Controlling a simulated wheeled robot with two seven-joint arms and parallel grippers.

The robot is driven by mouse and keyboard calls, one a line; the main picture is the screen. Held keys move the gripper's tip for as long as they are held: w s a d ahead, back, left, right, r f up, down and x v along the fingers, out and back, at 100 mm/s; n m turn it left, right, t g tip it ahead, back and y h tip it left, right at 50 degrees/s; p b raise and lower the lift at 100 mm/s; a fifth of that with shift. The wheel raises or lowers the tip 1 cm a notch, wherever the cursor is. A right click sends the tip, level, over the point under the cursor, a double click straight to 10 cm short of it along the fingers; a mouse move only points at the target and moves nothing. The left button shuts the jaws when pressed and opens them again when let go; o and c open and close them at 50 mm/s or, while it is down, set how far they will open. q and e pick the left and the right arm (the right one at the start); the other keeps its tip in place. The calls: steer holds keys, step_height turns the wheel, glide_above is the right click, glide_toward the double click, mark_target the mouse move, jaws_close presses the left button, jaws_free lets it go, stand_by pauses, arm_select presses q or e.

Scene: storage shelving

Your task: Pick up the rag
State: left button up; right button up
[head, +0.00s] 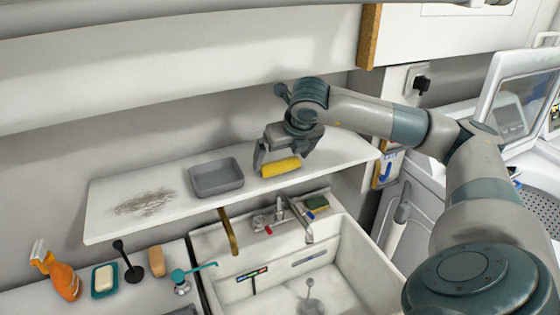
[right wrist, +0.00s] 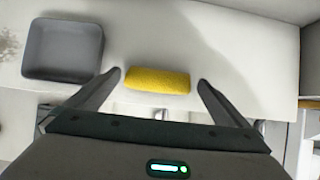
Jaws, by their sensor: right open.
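The rag is a yellow rolled cloth (head: 281,167) lying on the white shelf (head: 330,153), to the right of a grey tray. My right gripper (head: 279,158) is at the rag, reaching in from the right. In the right wrist view the rag (right wrist: 157,80) lies between the tips of the two open fingers (right wrist: 160,80), with a gap at each end. I cannot tell whether the fingers touch the shelf. My left gripper is not in view.
The grey tray (head: 216,178) stands just left of the rag, close to one finger. A dark smudge (head: 145,203) marks the shelf's left part. Below are a sink (head: 350,255) with a faucet (head: 295,215), and a counter with an orange spray bottle (head: 62,279).

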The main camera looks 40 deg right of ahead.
steer(key=shift+w+d+f, duration=0.1)
steer(key=shift+w+f, duration=0.2)
steer(key=shift+f, duration=0.25)
steer(key=c, duration=0.7)
steer(key=shift+c, duration=0.2)
steer(key=shift+r, duration=0.1)
